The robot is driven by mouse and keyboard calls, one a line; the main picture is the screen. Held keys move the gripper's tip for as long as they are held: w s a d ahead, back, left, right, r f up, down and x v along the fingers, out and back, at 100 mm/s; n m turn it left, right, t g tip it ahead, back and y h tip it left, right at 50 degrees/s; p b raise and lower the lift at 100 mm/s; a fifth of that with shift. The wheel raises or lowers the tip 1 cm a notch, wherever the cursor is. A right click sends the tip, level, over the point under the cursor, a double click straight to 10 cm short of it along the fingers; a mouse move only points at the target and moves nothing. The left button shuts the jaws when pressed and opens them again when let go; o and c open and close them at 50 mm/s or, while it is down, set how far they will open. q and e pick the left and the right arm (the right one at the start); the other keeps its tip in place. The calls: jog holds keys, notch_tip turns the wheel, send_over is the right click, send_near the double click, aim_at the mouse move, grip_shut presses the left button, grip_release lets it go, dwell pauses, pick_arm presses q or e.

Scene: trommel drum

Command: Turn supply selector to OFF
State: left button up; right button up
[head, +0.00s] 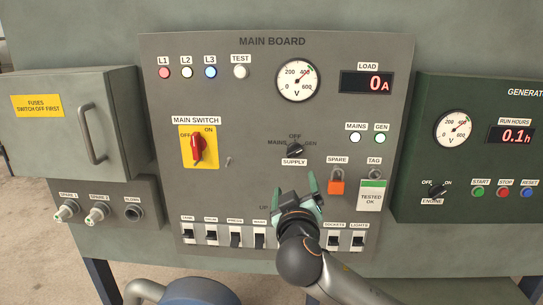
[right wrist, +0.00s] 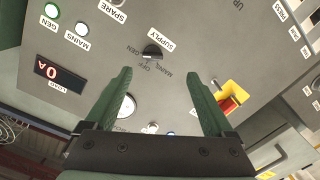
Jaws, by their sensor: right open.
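The supply selector (head: 294,151) is a small black rotary knob on the grey main board, above its SUPPLY label. MAINS is printed at its left, OFF above and GEN at its right. Its pointer seems tilted toward GEN, but it is small. The selector also shows in the right wrist view (right wrist: 152,52), upside down and beyond the fingertips. My right gripper (head: 293,184) is open and empty, with its green fingers up, just below the selector in the head view. It is apart from the knob. The right wrist view shows the open fingers (right wrist: 158,74). My left gripper is out of view.
A red main switch (head: 198,148) on a yellow plate is left of the selector. An orange padlock (head: 336,187) and a tag (head: 371,195) hang to the right. A breaker row (head: 235,240) runs below, partly hidden by my right arm. The green generator panel (head: 405,150) stands further right.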

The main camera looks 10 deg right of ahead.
aim_at(294, 153)
pick_arm(q)
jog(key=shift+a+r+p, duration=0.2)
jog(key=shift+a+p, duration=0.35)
jog(key=shift+p, duration=0.15)
pick_arm(e)
jog(key=shift+h, duration=0.4)
jog(key=x, duration=0.4)
jog(key=r+x, duration=0.1)
jog(key=x, duration=0.3)
jog(key=r+x, duration=0.1)
jog(key=x, duration=0.4)
jog(key=shift+w+a+r, duration=0.1)
jog(key=shift+a+r, duration=0.05)
jog(key=shift+c, duration=0.3)
jog(key=c, duration=1.3)
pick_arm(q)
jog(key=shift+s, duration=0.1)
